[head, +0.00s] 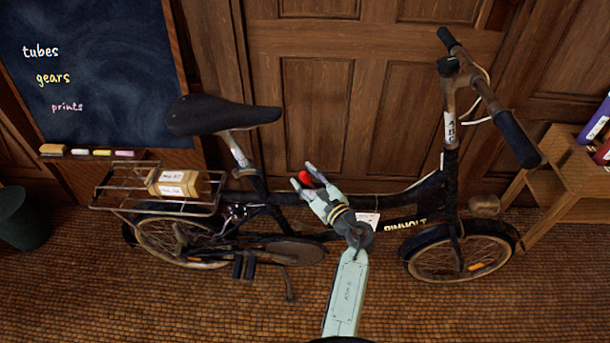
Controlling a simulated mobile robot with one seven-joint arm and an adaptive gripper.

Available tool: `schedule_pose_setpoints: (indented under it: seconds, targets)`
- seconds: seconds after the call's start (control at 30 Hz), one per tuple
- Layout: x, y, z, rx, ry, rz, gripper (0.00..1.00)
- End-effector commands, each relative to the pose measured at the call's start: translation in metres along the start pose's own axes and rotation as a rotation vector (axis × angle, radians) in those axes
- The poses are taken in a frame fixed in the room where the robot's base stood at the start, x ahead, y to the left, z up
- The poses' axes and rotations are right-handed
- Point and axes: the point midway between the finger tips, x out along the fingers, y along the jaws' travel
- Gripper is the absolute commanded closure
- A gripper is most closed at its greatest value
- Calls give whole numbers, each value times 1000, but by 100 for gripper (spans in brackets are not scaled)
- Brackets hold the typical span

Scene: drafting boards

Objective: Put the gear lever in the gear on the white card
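The bicycle has a low dark frame (400,197). A red knob (305,177), which looks like the gear lever's end, shows at the frame's middle. My gripper (302,174) reaches up and left to it, with its two fingers spread and the knob seen between their tips. Contact with the knob cannot be made out. The lever's shaft and any gear marks are hidden behind my gripper. A white card (368,219) hangs by the frame, right of my gripper's wrist and partly covered by it. Its writing is too small to read.
The bicycle stands before wooden panelling (318,110). The tiled floor in front is clear.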

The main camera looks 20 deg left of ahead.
Motion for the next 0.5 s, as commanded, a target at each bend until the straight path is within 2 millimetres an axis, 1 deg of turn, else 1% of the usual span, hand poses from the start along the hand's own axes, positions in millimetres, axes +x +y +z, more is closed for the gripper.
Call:
schedule_pose_setpoints:
  seconds: [0.1,0.33,0.5]
  targets:
    - [4,0,0,0,0,0,60]
    - [4,0,0,0,0,0,60]
    - [4,0,0,0,0,0,72]
